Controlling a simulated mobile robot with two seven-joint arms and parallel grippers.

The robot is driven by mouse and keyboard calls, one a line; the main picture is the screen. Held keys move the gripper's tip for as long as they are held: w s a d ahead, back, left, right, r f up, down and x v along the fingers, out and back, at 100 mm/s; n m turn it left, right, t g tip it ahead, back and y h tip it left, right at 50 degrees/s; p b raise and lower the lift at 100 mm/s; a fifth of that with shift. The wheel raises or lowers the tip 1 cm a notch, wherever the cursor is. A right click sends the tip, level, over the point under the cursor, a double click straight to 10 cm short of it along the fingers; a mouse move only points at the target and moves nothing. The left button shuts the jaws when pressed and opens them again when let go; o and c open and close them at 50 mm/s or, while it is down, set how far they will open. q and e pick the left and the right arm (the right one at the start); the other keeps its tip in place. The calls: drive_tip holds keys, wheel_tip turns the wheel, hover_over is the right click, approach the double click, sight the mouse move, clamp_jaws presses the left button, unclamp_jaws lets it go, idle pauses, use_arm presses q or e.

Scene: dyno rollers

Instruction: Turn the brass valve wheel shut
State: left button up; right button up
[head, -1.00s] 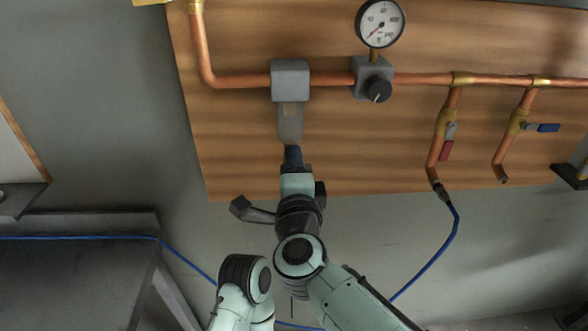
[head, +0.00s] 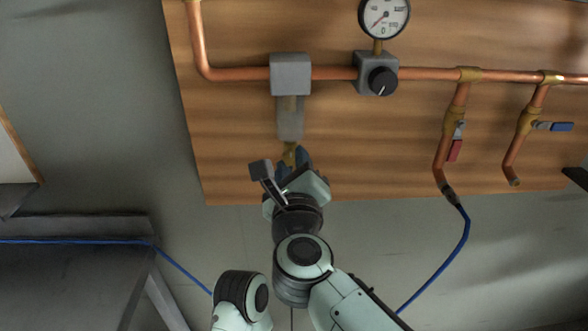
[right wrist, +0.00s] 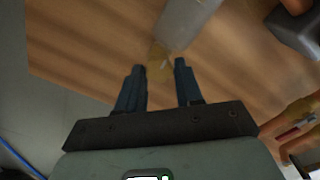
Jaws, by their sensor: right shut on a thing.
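In the right wrist view the brass part (right wrist: 158,53) lies between the two fingertips (right wrist: 159,65), which stand apart. The fingers and hand hide much of the wheel, so its full shape and turn cannot be told. My left gripper is not in view.
A pressure gauge (head: 384,16) and a black knob (head: 383,82) sit to the right on the wooden board (head: 230,140). Further right are a red-handled valve (head: 454,150) and a blue-handled valve (head: 553,126). A blue hose (head: 448,255) hangs below the board.

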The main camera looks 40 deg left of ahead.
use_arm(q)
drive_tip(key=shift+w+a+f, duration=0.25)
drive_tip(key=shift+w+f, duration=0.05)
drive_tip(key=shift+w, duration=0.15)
use_arm(e)
drive_tip(key=shift+m, duration=0.6)
drive_tip(key=o, duration=1)
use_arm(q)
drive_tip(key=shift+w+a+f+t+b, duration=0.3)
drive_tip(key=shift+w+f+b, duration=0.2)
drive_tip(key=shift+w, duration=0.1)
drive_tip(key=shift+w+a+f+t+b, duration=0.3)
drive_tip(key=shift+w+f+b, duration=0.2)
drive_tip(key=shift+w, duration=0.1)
use_arm(e)
drive_tip(key=v, duration=1.3)
drive_tip(key=shift+s+d, duration=0.15)
drive_tip(key=shift+d, duration=0.05)
